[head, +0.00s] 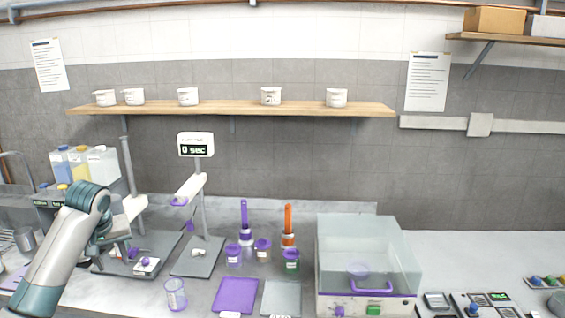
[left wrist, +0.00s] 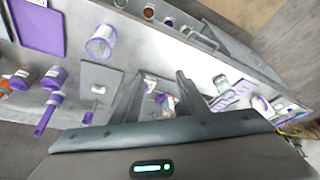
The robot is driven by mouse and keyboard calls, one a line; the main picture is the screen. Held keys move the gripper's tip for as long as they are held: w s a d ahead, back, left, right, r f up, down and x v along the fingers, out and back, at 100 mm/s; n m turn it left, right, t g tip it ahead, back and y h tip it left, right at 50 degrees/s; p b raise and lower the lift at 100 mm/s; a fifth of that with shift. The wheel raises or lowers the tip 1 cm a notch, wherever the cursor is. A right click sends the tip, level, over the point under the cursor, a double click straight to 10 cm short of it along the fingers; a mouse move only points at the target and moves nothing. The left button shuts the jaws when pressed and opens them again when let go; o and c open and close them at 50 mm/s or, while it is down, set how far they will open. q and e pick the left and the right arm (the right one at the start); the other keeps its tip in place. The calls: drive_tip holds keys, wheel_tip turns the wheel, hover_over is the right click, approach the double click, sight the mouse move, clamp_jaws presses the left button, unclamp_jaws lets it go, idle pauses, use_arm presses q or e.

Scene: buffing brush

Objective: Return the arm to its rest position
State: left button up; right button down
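My left arm comes in at the left of the head view, with its gripper (head: 120,246) over the bench near the left stand. In the left wrist view the two fingers of this gripper (left wrist: 163,88) are spread apart, and I see nothing held between them. A purple brush (head: 244,222) and an orange brush (head: 288,224) stand upright at the middle of the bench. The purple brush (left wrist: 48,114) also shows in the left wrist view. My right gripper is in neither view.
A clear-lidded machine (head: 368,258) stands right of the brushes. A stand with a timer display (head: 196,146) is beside my left arm. Lidded jars (head: 291,261), a clear cup (head: 175,294) and a purple tray (head: 236,294) are on the bench. A wooden shelf (head: 230,108) is above.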

use_arm(q)
drive_tip(key=s+d+f+m, duration=0.2)
drive_tip(key=s+d+f, duration=0.35)
drive_tip(key=f, duration=0.25)
drive_tip(key=s+d+f+m+h, duration=0.1)
drive_tip(key=s+d+f+m, duration=0.1)
drive_tip(key=s+d+f, duration=0.5)
drive_tip(key=s+d+f+m, duration=0.25)
drive_tip(key=s+f, duration=0.25)
drive_tip(key=f, duration=0.5)
drive_tip(key=s+d+f+m, duration=0.1)
drive_tip(key=s+d, duration=0.1)
drive_tip(key=s, duration=0.8)
drive_tip(key=s+d+f+h, duration=0.1)
drive_tip(key=s+d, duration=0.2)
drive_tip(key=s, duration=0.6)
drive_tip(key=s+d+f+m, duration=0.1)
drive_tip(key=s+d+f, duration=0.1)
drive_tip(key=s, duration=0.8)
wheel_tip(320, 180, down, 31)
drive_tip(key=g+b, duration=0.2)
drive_tip(key=b, duration=0.2)
drive_tip(key=s+a+f+g+b, duration=0.1)
drive_tip(key=s+a+f+b, duration=0.1)
drive_tip(key=s+f, duration=1.7)
wheel_tip(320, 180, down, 3)
drive_tip(key=shift+a+r+b, duration=0.1)
drive_tip(key=shift+a+b, duration=0.3)
drive_tip(key=shift+b, duration=0.3)
